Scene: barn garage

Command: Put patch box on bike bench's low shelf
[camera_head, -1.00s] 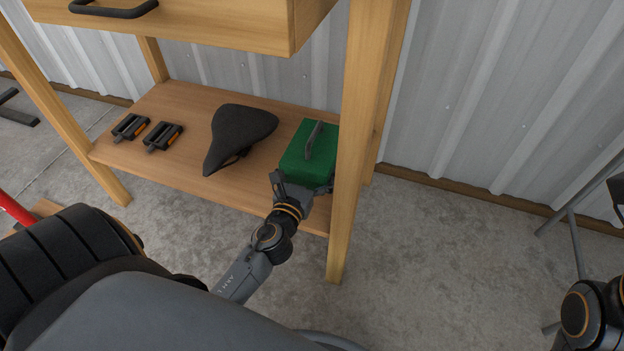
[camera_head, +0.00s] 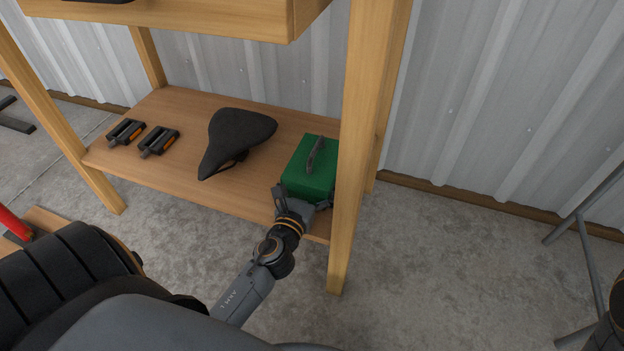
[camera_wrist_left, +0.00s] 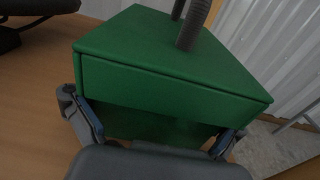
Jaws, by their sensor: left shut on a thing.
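The patch box is a green box (camera_head: 310,172) with a grey handle on its lid, at the right end of the bike bench's low shelf (camera_head: 185,190). In the left wrist view the green box (camera_wrist_left: 165,75) fills the middle, with a finger at each side of its near part. My left gripper (camera_head: 300,205) is shut on the box from the front. The bench's front right leg hides the box's right edge. I cannot tell whether the box's underside rests fully on the shelf. My right gripper is out of view.
A black bike saddle (camera_head: 235,138) lies on the shelf left of the box. Two black pedals (camera_head: 158,140) lie farther left. The bench's front right leg (camera_head: 354,150) stands close to the box. A drawer (camera_head: 180,14) is above.

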